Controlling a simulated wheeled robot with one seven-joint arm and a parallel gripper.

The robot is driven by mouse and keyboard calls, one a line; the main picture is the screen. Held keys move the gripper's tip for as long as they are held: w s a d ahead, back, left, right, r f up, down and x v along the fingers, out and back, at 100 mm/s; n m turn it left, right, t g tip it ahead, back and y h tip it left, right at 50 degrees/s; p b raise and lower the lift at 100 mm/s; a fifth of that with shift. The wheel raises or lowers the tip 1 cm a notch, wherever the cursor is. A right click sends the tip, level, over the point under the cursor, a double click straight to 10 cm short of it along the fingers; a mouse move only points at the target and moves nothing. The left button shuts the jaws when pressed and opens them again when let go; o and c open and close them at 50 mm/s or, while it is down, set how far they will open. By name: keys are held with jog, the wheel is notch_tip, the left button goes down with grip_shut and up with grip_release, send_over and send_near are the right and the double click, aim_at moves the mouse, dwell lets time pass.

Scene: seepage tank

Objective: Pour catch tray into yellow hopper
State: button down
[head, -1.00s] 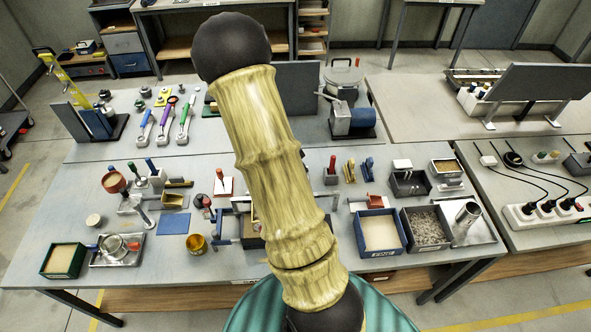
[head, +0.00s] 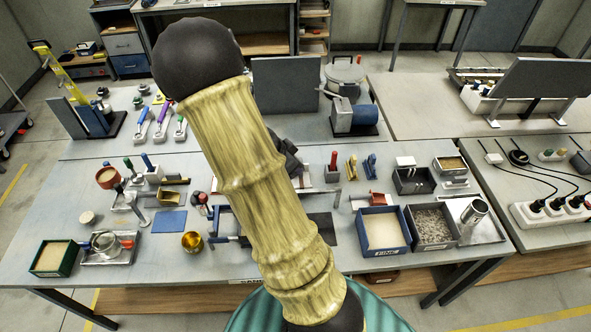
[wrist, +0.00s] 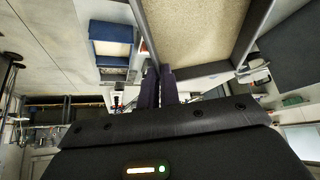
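In the wrist view, the two dark purple fingers of my gripper (wrist: 161,86) are close together at the near wall of a grey-walled tray (wrist: 215,71) filled with pale sand. This looks like the catch tray, and the fingers appear shut on its wall. In the head view, my arm covers the middle of the bench and hides the tray; only a dark part of my gripper (head: 288,158) shows beside the arm. A round yellow vessel (head: 193,242) stands on the bench left of my arm. I cannot tell whether it is the yellow hopper.
A blue bin of sand (head: 383,252) and a grey bin of gravel (head: 433,246) stand right of my arm. A green bin (head: 53,258) and a metal tray (head: 110,257) are at the left front. A blue mat (head: 171,221) lies behind the yellow vessel.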

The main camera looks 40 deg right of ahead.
jog(key=shift+w+a+f+h+b, duration=0.1)
jog(key=shift+a+f+h+b, duration=0.15)
jog(key=shift+b, duration=0.25)
jog(key=shift+a+r+h+b, duration=0.15)
jog(key=shift+h+b, duration=0.6)
jog(key=shift+b, duration=0.05)
jog(key=shift+w+a+r+h+b, duration=0.1)
jog(key=shift+a+h+b, duration=0.3)
jog(key=shift+h+b, duration=0.4)
jog(key=shift+a+h+b, duration=0.2)
jog(key=shift+h+b, duration=0.2)
jog(key=shift+b, duration=0.3)
jog(key=shift+a+h+b, duration=0.3)
jog(key=shift+h+b, duration=0.1)
jog(key=shift+b, duration=0.7)
jog(key=a+h+b, duration=0.1)
jog(key=b, duration=0.1)
jog(key=shift+g+b, duration=0.3)
jog(key=a+h+b, duration=0.1)
jog(key=b, duration=0.2)
jog(key=a+h+b, duration=0.1)
jog(key=h+b, duration=0.1)
jog(key=b, duration=0.1)
jog(key=shift+a+f+h, duration=0.2)
jog(key=shift+f+h, duration=0.1)
jog(key=shift+a+r+h+b, duration=0.15)
jog(key=shift+a+h+b, duration=0.15)
jog(key=shift+h, duration=0.1)
